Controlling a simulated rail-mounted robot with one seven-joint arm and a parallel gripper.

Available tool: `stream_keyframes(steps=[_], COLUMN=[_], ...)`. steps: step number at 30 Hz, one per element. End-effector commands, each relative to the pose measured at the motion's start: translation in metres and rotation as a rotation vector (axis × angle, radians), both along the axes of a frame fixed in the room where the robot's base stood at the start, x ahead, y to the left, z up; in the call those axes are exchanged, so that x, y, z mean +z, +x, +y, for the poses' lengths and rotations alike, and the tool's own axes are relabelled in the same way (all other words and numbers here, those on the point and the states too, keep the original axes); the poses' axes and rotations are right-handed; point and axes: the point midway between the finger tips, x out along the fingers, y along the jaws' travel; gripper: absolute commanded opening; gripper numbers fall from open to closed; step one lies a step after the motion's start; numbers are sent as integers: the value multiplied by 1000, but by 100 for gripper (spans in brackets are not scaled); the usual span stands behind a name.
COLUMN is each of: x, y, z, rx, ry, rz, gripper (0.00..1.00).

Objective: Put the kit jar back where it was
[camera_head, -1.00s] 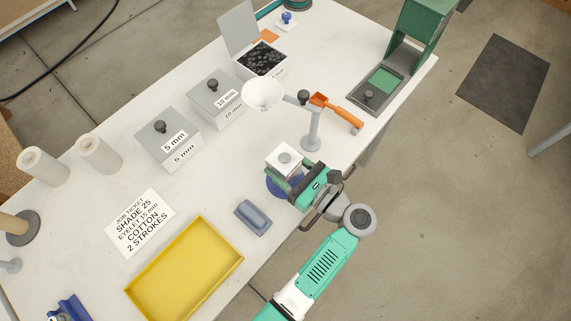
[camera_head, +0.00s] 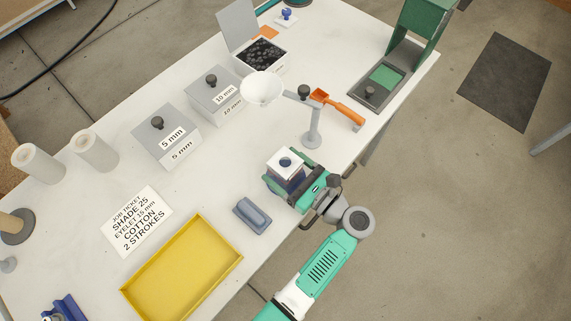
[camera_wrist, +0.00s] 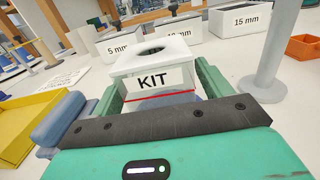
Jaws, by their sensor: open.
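The kit jar (camera_head: 286,160) stands upright near the table's front edge in the head view. It has a white square top with a dark round opening, and a bluish body shows below. In the wrist view the kit jar (camera_wrist: 150,78) faces me with its KIT label and a red line under it. My gripper (camera_head: 289,177) is open around the jar, with one green finger on each side. The wrist view shows the gripper's fingers (camera_wrist: 158,96) flanking the jar; I cannot tell whether they touch it. The jar's base is hidden by my gripper.
A blue-grey block (camera_head: 251,215) and a yellow tray (camera_head: 183,268) lie to the left. A grey post (camera_head: 313,130) with a white bowl (camera_head: 261,88) stands close behind the jar. An orange-handled tool (camera_head: 341,106) lies to the right. The 5 mm box (camera_head: 165,138) is farther back.

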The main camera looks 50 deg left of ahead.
Motion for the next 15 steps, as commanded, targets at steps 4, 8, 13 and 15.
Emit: stream_keyframes(steps=[4,8,13,15], x=[3,3,1,1], y=[4,8,14,15], z=[-20,-55,-94,-105], rx=[-4,-5,-3,-4], ry=[0,0,0,0], rz=[0,1,0,0], gripper=[78,78,78,78])
